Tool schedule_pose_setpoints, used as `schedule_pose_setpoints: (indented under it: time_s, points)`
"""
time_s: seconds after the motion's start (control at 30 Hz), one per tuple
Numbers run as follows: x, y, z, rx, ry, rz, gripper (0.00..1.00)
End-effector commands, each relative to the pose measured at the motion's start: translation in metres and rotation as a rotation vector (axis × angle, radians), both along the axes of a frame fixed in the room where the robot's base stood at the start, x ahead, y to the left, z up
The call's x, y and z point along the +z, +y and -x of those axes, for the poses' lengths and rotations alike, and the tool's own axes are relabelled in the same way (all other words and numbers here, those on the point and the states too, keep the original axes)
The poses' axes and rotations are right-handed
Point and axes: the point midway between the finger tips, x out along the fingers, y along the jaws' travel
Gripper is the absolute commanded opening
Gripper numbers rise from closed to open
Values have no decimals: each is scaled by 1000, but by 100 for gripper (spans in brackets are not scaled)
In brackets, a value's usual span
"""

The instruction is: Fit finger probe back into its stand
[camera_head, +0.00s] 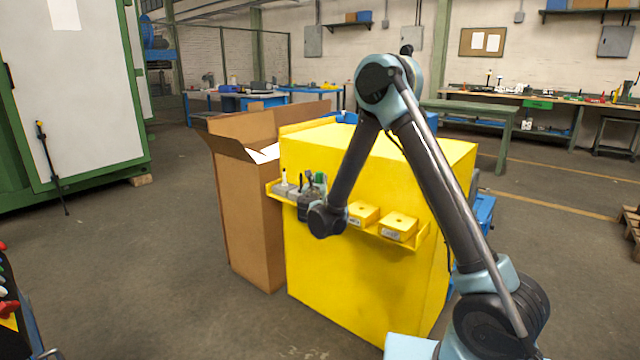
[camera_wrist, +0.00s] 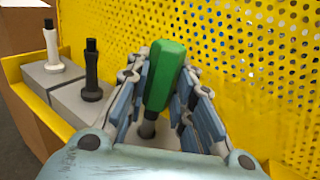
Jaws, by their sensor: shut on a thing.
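The finger probe, with a green faceted handle (camera_wrist: 164,75), stands nearly upright between the fingers of my gripper (camera_wrist: 165,112) in the wrist view. The fingers are shut on it from both sides. A dark round part shows below the handle, with a pale grey surface, perhaps a stand, under it. My gripper hides most of this, so I cannot tell whether the probe is seated. In the head view the green handle (camera_head: 320,179) shows above the yellow shelf, beside my dark wrist.
Left of my gripper, grey blocks hold a white tool (camera_wrist: 51,48) and a black tool (camera_wrist: 91,72). A yellow perforated panel (camera_wrist: 240,50) rises close behind. Two yellow boxes (camera_head: 398,226) (camera_head: 363,213) sit right on the shelf (camera_head: 422,238). A cardboard box (camera_head: 250,215) stands left.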

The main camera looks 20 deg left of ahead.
Motion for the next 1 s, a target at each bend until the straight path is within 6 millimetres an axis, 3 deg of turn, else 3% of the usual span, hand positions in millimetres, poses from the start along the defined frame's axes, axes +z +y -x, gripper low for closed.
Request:
schedule_pose_setpoints:
  time_s: [0.87,0.9,0.97,1.0]
  points:
    - [-18,0,0,0,0,0,0]
    - [-17,0,0,0,0,0,31]
    - [-17,0,0,0,0,0,44]
    - [-17,0,0,0,0,0,45]
